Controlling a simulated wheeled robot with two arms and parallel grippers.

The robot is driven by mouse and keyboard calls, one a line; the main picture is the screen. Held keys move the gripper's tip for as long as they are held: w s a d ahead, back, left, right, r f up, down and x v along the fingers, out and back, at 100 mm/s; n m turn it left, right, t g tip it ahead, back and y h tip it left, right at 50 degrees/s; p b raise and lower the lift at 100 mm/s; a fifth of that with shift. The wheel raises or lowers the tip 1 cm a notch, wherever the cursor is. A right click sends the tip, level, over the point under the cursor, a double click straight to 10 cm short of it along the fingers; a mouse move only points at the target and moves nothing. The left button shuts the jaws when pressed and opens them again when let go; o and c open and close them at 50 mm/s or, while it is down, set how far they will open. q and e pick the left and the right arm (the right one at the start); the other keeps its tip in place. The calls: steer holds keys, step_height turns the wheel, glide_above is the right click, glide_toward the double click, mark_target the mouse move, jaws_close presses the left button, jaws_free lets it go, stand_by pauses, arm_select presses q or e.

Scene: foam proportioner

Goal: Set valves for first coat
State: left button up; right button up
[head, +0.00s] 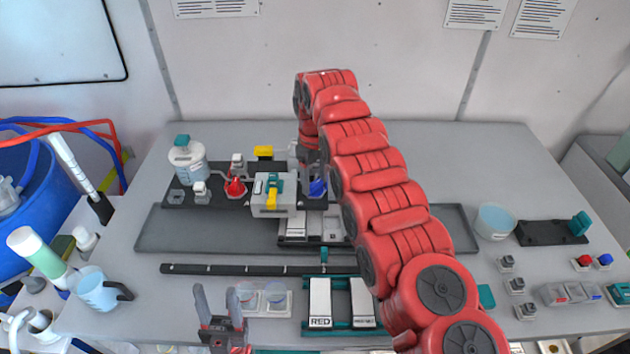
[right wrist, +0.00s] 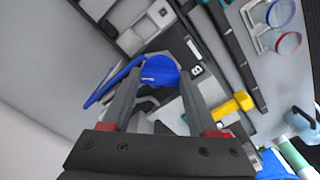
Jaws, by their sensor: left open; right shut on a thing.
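The proportioner stands on a dark plate at the back centre. Its grey block (head: 272,207) carries a teal and yellow handle (head: 272,196). A red valve (head: 235,187) is left of the block and a blue valve (head: 318,188) is right of it. My right gripper (right wrist: 163,78) reaches down at the blue valve and is shut on it; its blue top (right wrist: 160,70) shows between the fingers in the right wrist view. My arm partly hides this spot in the head view. My left gripper (head: 217,295) is open and empty at the front.
A white-lidded jar (head: 187,153) stands at the back left. A dark bar (head: 240,269) lies across the table's middle. White panels, one marked RED (head: 320,302), sit at the front. A blue-tinted cup (head: 495,221) is at the right. A jug (head: 97,289) stands at the left.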

steer(key=m, duration=0.4)
steer(key=shift+m, duration=0.3)
steer(key=m, duration=0.4)
steer(key=shift+w+m, duration=0.1)
steer(key=shift+m, duration=0.2)
steer(key=o, duration=1.4)
